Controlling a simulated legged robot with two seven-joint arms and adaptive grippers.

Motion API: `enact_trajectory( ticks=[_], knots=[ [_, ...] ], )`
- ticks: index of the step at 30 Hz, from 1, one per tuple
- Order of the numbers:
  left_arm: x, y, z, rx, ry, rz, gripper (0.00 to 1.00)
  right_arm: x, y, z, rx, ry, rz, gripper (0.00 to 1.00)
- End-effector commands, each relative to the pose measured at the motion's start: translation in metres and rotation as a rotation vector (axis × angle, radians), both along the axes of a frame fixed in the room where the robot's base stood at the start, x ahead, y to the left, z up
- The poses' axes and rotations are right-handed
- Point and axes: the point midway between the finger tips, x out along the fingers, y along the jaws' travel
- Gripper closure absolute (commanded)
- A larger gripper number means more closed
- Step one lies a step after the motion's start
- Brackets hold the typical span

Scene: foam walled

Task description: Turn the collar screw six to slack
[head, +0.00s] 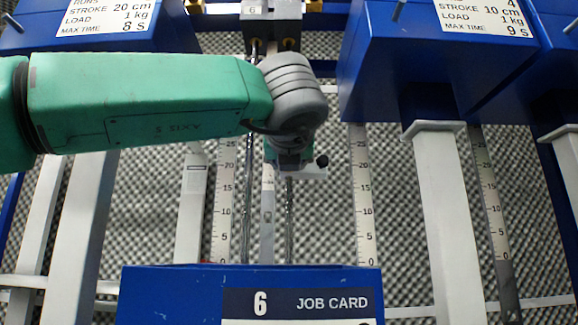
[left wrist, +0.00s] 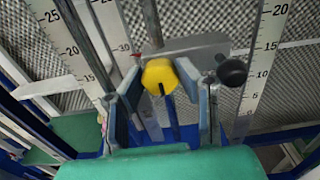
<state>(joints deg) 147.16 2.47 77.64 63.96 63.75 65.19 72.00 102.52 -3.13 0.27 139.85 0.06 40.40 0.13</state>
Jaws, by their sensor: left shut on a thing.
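The collar screw appears as a yellow knob (left wrist: 159,74) in the left wrist view, at the front of a grey metal plate (left wrist: 205,47) on the upright rods. My left gripper (left wrist: 163,88) has one finger on each side of the yellow knob and is shut on it. In the head view my left gripper (head: 288,160) is at the rods of station 6, below the grey wrist, and hides the yellow knob. The knob's turn angle cannot be told. My right gripper is not in view.
A black knob (left wrist: 232,72) sits just right of the gripper; it also shows in the head view (head: 322,161). Scales (head: 363,195) stand beside the rods. A blue job card box (head: 170,290) marked 6 is in front. Blue blocks (head: 440,60) hang at upper right.

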Motion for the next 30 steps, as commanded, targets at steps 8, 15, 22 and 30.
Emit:
enact_trajectory(
  ticks=[8,15,22,30],
  knots=[
    [0.001,-0.001,0.000,0.001,-0.001,-0.004,0.51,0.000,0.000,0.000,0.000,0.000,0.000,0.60],
    [-0.008,-0.001,0.000,0.001,0.000,-0.003,0.51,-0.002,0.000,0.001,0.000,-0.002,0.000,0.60],
    [-0.053,-0.001,0.001,0.003,-0.005,-0.005,0.51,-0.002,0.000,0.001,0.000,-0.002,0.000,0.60],
    [-0.103,-0.003,0.001,0.003,-0.004,-0.004,0.51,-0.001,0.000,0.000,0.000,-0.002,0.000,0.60]
  ],
)
